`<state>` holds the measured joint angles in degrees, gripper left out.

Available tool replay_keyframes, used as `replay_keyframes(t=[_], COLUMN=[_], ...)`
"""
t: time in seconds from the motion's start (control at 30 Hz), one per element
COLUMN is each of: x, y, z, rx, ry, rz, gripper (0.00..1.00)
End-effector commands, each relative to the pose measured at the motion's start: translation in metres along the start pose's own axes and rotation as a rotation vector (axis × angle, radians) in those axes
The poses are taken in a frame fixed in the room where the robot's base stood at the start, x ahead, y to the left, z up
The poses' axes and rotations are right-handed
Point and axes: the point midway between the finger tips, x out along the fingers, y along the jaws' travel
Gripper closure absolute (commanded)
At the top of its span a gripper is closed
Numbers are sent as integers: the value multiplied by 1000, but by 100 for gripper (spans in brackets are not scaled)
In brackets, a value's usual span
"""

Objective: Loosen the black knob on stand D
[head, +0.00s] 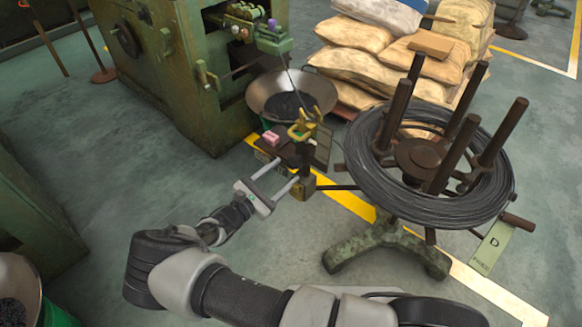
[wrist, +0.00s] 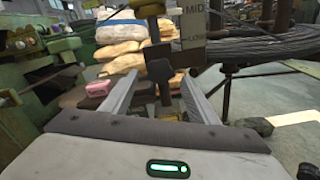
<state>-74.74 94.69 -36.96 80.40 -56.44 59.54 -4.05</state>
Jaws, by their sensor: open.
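Stand D is the reel stand (head: 385,247) with a coil of dark wire and a tag marked D (head: 490,247). A slim post with brass-coloured fittings (head: 303,130) stands at its left side. In the wrist view, the black knob (wrist: 159,69) hangs upright on the post, below a plate marked MID and LOW (wrist: 197,25). My gripper (head: 290,171) is open and empty beside the post. In the wrist view, the knob shows between the two fingertips (wrist: 160,76), with space on both sides. I cannot tell how deep it sits between them. In the head view I cannot make out the knob clearly.
A green machine (head: 190,80) stands at the back left. A metal bowl of dark pieces (head: 290,95) and stacked sacks (head: 400,50) are behind the post. A pink item (head: 271,138) lies near it. Wire (head: 430,207) and upright rods are close on the right.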

Motion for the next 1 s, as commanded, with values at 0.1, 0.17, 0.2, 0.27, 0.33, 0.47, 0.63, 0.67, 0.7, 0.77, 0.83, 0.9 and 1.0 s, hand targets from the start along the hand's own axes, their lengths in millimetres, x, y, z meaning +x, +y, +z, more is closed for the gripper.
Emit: replay_keyframes(t=[0.1, 0.17, 0.2, 0.27, 0.33, 0.47, 0.63, 0.67, 0.7, 0.77, 0.83, 0.9, 1.0], x=[22, 29, 34, 39, 42, 45, 45, 45, 45, 45, 45, 45, 45], y=[-1, 0, 0, 0, 0, 0, 0, 0, 0, 0, 0, 0, 0], z=[-1, -1, -1, -1, -1, 0, 0, 0, 0, 0, 0, 0, 0], rx=[0, 0, 0, 1, 1, 1, 1, 1, 1, 1, 1, 1, -1], ry=[-1, 0, -1, 0, 1, 2, 1, 1, 1, 1, 1, 1, 1], rz=[-1, 0, 0, 0, 0, 1, 1, 0, 0, 0, 0, 0, 0], gripper=[46, 46, 46, 46, 46, 46, 46, 47, 54, 64, 76, 87, 87])
